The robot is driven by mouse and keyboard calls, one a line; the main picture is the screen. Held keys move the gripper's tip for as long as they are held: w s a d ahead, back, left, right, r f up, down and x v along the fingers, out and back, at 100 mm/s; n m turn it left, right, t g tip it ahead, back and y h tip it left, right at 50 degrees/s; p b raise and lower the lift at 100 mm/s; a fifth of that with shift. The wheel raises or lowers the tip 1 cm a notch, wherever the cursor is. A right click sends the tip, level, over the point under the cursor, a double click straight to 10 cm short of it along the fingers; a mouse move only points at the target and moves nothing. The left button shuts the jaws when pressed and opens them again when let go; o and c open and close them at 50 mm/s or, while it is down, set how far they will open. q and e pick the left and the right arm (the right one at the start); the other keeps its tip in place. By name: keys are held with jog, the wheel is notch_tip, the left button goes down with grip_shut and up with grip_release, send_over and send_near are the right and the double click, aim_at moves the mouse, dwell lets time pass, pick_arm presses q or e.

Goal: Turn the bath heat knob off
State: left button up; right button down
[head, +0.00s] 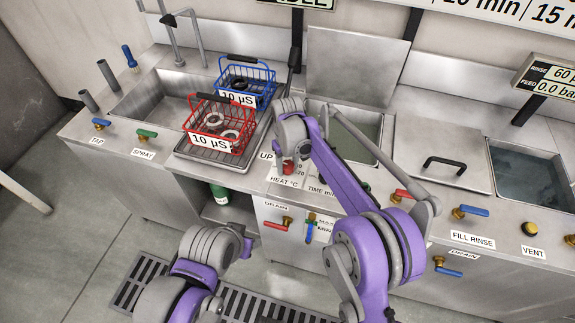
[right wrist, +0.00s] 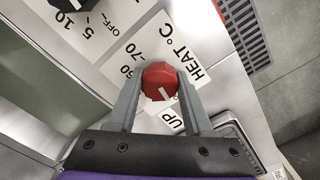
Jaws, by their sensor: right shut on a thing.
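The red heat knob (right wrist: 159,78) sits between the two grey fingers of my right gripper (right wrist: 160,92) in the right wrist view. The fingers are closed on its sides. A white mark on the knob points down and slightly right, towards the side of the UP label. The HEAT °C label (right wrist: 180,52) and the numbers 60 and 70 lie around it. In the head view the knob (head: 289,168) shows on the front deck below my right gripper (head: 291,156), partly covered by it. My left arm shows at the bottom, but its gripper does not.
A red basket (head: 219,126) with rings stands on a drain tray left of the knob; a blue basket (head: 246,83) is behind. A black timer knob (right wrist: 72,4) is near the gripper. Red-handled (head: 277,224) and blue-handled (head: 472,211) valves line the front.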

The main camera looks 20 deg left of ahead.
aim_at(288, 165)
jog(key=shift+c, duration=1.5)
grip_release()
notch_tip(288, 165, up, 11)
